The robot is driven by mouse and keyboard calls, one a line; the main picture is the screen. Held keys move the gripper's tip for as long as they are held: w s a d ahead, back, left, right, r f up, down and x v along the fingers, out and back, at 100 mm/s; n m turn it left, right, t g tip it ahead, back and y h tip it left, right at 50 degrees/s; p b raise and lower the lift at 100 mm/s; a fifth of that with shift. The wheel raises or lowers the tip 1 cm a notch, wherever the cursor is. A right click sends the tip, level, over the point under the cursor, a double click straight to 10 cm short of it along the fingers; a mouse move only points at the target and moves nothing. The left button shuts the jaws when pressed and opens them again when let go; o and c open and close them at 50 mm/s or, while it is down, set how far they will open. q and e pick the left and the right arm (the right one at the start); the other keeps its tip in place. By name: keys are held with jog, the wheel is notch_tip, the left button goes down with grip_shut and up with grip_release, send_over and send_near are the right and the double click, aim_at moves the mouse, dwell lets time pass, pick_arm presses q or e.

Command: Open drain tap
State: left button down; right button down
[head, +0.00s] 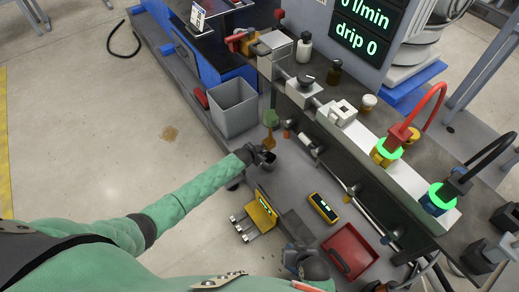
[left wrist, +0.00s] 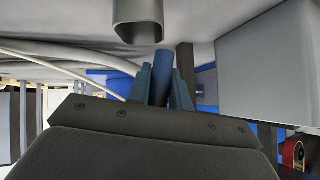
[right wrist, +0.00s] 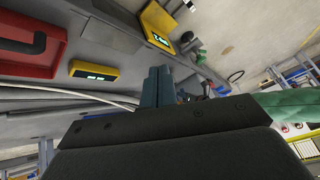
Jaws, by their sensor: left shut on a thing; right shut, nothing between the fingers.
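My left gripper (head: 267,157) is low beside the bench, below the grey bin in the head view. In the left wrist view its fingers (left wrist: 162,88) are shut on a dark blue rod (left wrist: 161,62), which looks like the drain tap's handle. A grey, open-ended metal tube (left wrist: 138,20) shows just above the rod. The tap's body cannot be made out, and the gripper hides the rod in the head view. My right gripper (head: 308,265) is near the bottom of the head view. In the right wrist view its fingers (right wrist: 157,88) are together with nothing between them.
A grey bin (head: 234,107) stands above my left gripper. A yellow meter (head: 323,207), a yellow device (head: 262,212) and a red tray (head: 350,252) lie near my right gripper. The display (head: 366,30) reads "0 l/min" and "drip 0". Open floor (head: 100,130) lies left.

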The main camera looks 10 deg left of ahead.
pick_arm(q)
jog(key=shift+s+d+g+h, duration=0.1)
jog(key=shift+g+h, duration=0.2)
jog(key=shift+s+d+f+n+g+h, duration=0.1)
jog(key=shift+s+d+n+g+h, duration=0.15)
jog(key=shift+n+g+h, duration=0.2)
pick_arm(e)
jog(key=shift+s+a+f, duration=0.1)
jog(key=shift+f, duration=0.6)
pick_arm(q)
jog(key=c, duration=1.3)
grip_release()
jog(key=v, duration=0.7)
jog(key=shift+s+r, duration=0.25)
jog(key=shift+r, duration=0.1)
pick_arm(e)
jog(key=r, duration=0.2)
jog(key=shift+w+r, duration=0.2)
jog(key=shift+r, duration=0.1)
